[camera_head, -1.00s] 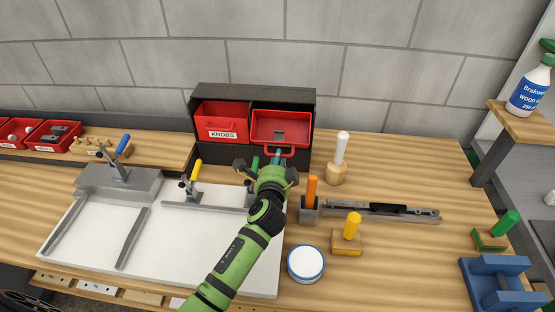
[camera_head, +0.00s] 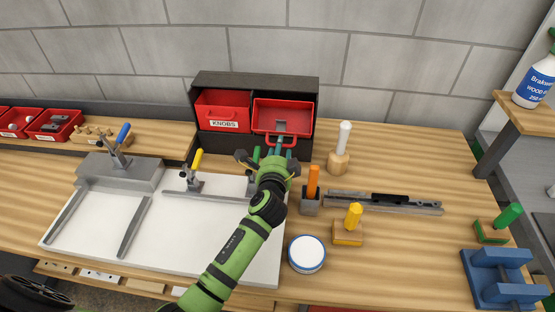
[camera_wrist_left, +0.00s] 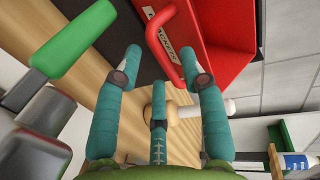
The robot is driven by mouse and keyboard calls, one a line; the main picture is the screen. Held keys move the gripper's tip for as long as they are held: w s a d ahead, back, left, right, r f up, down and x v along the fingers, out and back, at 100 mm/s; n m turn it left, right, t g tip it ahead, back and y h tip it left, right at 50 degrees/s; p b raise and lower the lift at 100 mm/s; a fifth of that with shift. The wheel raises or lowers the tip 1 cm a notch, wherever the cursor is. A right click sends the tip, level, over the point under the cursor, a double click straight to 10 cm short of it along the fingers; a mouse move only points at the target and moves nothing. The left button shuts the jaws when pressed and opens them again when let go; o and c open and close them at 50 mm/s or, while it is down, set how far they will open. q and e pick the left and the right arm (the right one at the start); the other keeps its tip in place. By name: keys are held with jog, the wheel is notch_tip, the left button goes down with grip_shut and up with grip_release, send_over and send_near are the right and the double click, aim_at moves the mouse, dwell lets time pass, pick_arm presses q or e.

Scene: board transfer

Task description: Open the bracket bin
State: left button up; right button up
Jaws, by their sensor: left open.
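The bracket bin (camera_head: 296,118) is the red right-hand bin in the black cabinet (camera_head: 256,79). It is tipped forward, and its inside with a grey bracket (camera_head: 280,127) shows in the head view. Its red handle (camera_wrist_left: 160,35) and a partly hidden label show in the left wrist view. My left gripper (camera_head: 272,151) is just in front of and below this handle. Its teal fingers (camera_wrist_left: 165,70) are spread and empty, with the handle close ahead of them; contact is hard to tell. My right gripper is not in view.
The KNOBS bin (camera_head: 223,108) sits beside it on the left. A white board (camera_head: 100,220) with clamps lies at the left. A wooden-based mallet (camera_head: 338,162), an orange-handled tool (camera_head: 313,182), a yellow-handled block (camera_head: 348,232) and a white-lidded tin (camera_head: 306,253) stand to the right of my arm.

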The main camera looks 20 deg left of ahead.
pick_arm(q)
jog(key=v, duration=1.1)
jog(key=shift+f, duration=0.2)
